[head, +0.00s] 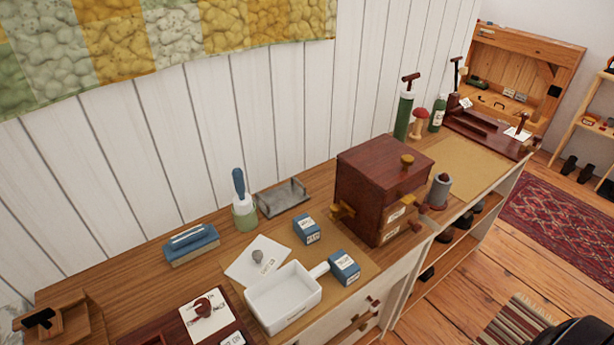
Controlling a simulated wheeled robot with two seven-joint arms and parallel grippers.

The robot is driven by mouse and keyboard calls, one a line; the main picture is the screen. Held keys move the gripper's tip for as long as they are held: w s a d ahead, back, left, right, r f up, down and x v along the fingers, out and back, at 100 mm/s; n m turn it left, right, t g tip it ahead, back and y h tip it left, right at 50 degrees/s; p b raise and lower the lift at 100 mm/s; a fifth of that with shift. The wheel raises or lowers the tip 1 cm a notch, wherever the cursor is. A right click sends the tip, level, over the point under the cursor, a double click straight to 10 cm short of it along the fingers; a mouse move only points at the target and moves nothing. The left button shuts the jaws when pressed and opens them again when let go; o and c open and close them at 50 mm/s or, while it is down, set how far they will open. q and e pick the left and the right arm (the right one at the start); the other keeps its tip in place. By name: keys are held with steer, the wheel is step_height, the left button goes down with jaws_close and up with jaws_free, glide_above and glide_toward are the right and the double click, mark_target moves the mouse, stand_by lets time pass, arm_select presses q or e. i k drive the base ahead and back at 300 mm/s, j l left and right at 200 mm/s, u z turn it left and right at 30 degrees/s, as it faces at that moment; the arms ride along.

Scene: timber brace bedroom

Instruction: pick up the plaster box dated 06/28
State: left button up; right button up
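Two small blue boxes with white labels are on the wooden counter. One blue box (306,229) stands towards the back, near the wall side. The other blue box (344,268) stands nearer the front edge, by the handle of a white tray. The printing on both labels is too small to read, so I cannot tell which carries 06/28. Neither of my grippers shows in the head view.
A white handled tray (284,298) and a white card (258,262) with a grey knob lie left of the boxes. A dark red drawer cabinet (372,190) stands to their right. A metal tray (283,199) and a green-based brush (243,208) stand behind.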

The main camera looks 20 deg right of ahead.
mark_target(344, 270)
steer(key=z, duration=1.05)
